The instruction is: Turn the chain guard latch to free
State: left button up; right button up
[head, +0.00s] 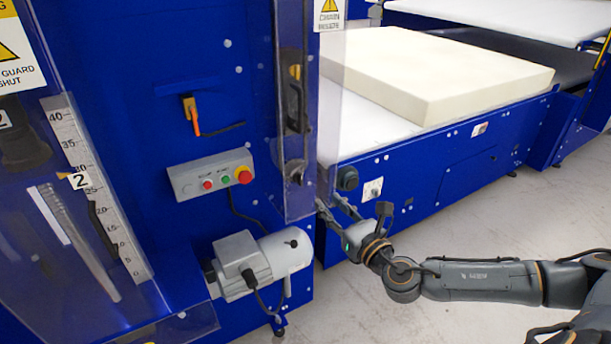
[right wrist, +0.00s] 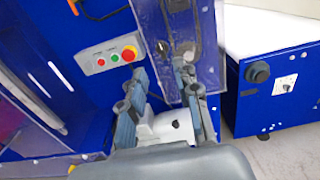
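The chain guard (head: 296,110) is a clear upright panel on the blue machine. Near its lower end is a small dark latch (head: 295,172), which also shows in the right wrist view (right wrist: 162,47); whether it is turned to free cannot be told. My right gripper (head: 329,202) is just right of and below the latch, apart from it. In the right wrist view its two fingers (right wrist: 160,78) are spread with nothing between them, and the latch appears beyond the gap between the tips.
A grey control box (head: 212,175) with red and green buttons is left of the guard. A grey-white motor (head: 262,265) sits below. A foam block (head: 440,72) lies on the conveyor, whose blue side has a black knob (head: 347,178).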

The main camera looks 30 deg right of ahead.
aim_at(302, 175)
jog(key=w+p, duration=0.1)
jog(key=w, duration=0.7)
jog(key=w+p, duration=0.1)
jog(key=w, duration=0.3)
jog(key=shift+a+p, duration=0.3)
jog(key=shift+p, duration=0.05)
grip_shut()
